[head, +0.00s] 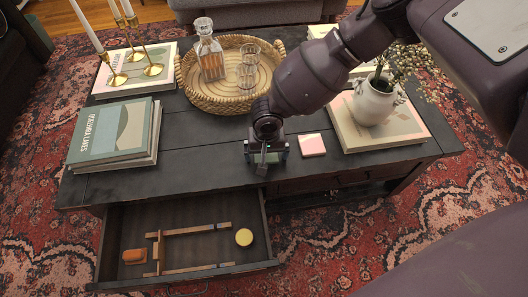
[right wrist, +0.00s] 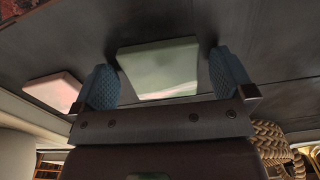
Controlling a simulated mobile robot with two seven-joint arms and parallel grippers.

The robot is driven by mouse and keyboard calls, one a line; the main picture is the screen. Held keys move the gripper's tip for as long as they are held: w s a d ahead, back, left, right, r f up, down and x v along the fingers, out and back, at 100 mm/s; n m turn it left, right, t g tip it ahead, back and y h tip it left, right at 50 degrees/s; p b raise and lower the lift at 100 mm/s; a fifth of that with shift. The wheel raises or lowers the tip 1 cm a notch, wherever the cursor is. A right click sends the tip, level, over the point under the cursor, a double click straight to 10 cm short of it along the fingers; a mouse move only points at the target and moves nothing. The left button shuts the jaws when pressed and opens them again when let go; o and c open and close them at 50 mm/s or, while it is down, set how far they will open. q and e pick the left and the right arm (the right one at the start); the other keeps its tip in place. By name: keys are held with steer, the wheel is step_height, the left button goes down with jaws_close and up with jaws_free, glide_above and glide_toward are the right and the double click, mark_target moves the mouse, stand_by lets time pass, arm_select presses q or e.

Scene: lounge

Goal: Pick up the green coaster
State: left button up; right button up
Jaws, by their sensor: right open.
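The green coaster (right wrist: 158,68) is a pale green square lying on the dark coffee table. In the right wrist view it lies between the two blue textured fingers of my right gripper (right wrist: 165,80), with a gap visible on each side. The jaws are open and hold nothing. In the head view my right gripper (head: 266,153) points down over the table near its front edge and hides most of the green coaster. My left gripper is not in view.
A pink coaster (head: 312,145) lies just right of the gripper. A book with a white vase (head: 373,102) stands farther right. A woven tray (head: 215,104) with a decanter and glasses is behind. Books (head: 113,131) lie left. The drawer (head: 270,240) below is open.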

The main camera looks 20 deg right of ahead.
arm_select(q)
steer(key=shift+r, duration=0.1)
arm_select(e)
steer(key=shift+w, duration=0.1)
steer(key=c, duration=1)
arm_select(q)
steer(key=p, duration=0.4)
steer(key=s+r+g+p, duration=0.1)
steer(key=p, duration=0.2)
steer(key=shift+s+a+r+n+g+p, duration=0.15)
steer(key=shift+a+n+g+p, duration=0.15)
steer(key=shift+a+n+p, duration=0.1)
arm_select(e)
step_height(320, 180, up, 20)
